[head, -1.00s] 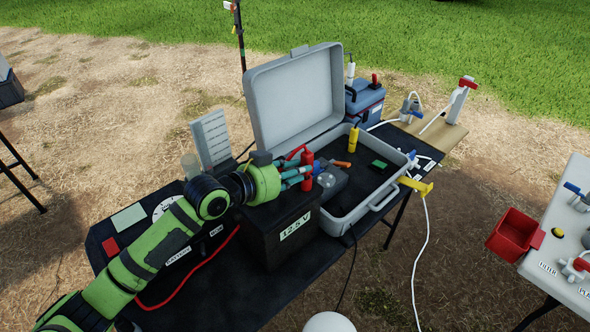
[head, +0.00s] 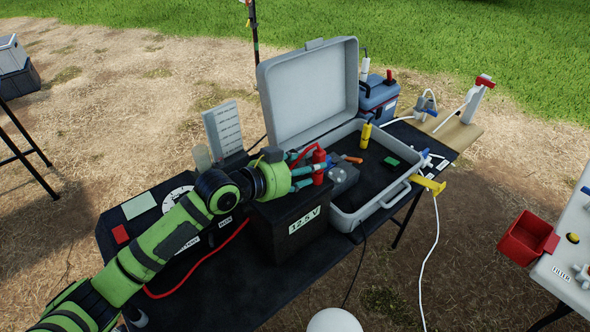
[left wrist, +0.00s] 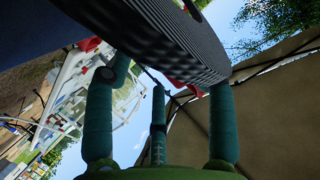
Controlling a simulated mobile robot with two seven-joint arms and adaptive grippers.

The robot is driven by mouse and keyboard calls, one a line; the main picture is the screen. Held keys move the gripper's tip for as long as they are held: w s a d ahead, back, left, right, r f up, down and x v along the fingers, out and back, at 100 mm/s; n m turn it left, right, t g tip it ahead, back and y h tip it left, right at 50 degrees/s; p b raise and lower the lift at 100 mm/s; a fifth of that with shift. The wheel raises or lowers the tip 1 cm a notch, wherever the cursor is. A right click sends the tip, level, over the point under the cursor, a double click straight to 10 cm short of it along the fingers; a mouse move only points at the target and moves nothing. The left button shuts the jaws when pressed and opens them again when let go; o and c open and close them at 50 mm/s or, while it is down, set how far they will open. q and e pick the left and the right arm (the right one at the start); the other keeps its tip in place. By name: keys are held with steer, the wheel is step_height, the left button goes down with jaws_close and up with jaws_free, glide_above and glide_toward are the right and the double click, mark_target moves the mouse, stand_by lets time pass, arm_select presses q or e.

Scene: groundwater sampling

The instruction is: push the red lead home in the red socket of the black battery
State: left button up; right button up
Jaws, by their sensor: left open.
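The black battery (head: 292,238), marked 12.5 V, stands on the dark table. The upright red plug of the red lead (head: 319,166) is at the battery's far right top, with a red cable arching from it to the left. I cannot see its socket or tell how deep the plug sits. My left gripper (head: 308,172) is open, its teal fingers beside the plug from the left. In the left wrist view the teal fingers (left wrist: 160,105) stand apart, with a large dark ribbed surface across the top and bits of red behind. My right gripper is not in view.
An open grey case (head: 352,215) stands close behind and right of the battery, with a yellow cylinder (head: 365,135) inside. A red cable (head: 205,262) runs along the table. A red bin (head: 527,238) hangs at the right table.

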arm_select(q)
steer(key=v, duration=1.1)
steer(key=shift+s+a, duration=0.2)
steer(key=shift+s, duration=0.05)
steer(key=shift+r, duration=0.1)
